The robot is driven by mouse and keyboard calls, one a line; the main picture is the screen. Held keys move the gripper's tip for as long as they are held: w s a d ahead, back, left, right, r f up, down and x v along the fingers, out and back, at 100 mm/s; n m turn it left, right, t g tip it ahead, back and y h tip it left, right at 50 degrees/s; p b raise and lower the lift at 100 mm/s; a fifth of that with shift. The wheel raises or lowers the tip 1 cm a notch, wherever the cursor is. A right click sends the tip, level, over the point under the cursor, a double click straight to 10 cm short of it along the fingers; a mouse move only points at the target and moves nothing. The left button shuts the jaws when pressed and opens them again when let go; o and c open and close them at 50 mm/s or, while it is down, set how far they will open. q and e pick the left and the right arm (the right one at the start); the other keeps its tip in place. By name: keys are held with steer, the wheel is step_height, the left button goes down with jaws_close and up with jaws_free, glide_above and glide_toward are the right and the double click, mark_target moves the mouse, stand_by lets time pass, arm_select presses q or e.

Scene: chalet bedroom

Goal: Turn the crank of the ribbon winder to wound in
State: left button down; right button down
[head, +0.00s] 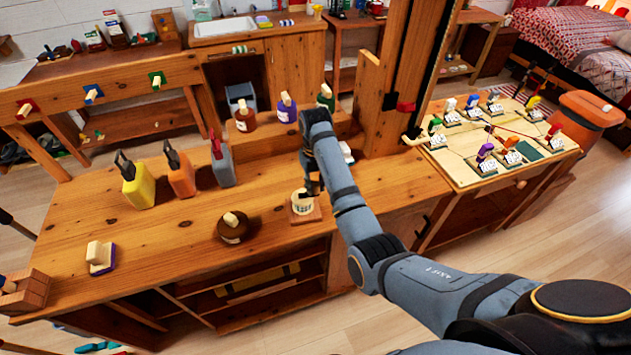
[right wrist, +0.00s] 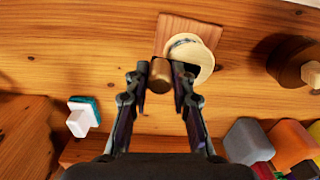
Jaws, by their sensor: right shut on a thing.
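The ribbon winder is a cream spool (head: 301,204) on a square wooden base (head: 306,217) near the front edge of the workbench. In the right wrist view the cream spool (right wrist: 194,58) and its base (right wrist: 190,27) are seen from above. My right gripper (head: 311,187) reaches down over the winder. Its two fingers (right wrist: 160,84) are shut on the crank's round wooden knob (right wrist: 159,74), at the edge of the spool. The knob is mostly hidden by the gripper in the head view. My left gripper is not in view.
On the workbench (head: 150,235), a dark round piece with a knob (head: 233,227) stands left of the winder. Yellow, orange and grey containers (head: 222,164) stand farther left. A wooden post (head: 388,90) rises behind my arm. Bare wood lies left of the winder.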

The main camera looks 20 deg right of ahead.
steer(key=shift+s+a+r+m+p, duration=0.1)
steer(key=shift+s+a+m+p, duration=0.45)
steer(key=shift+m+p, duration=1.95)
steer(key=shift+s+a+f+m+p, duration=0.1)
steer(key=shift+s+a+m+p, duration=0.5)
steer(key=shift+m+p, duration=1.9)
steer(key=shift+s+a+r+m+p, duration=0.1)
steer(key=shift+s+a+m+p, duration=0.45)
steer(key=shift+m+p, duration=1.95)
steer(key=c, duration=1.1)
jaws_free()
step_height(320, 180, up, 12)
steer(key=shift+f, duration=0.1)
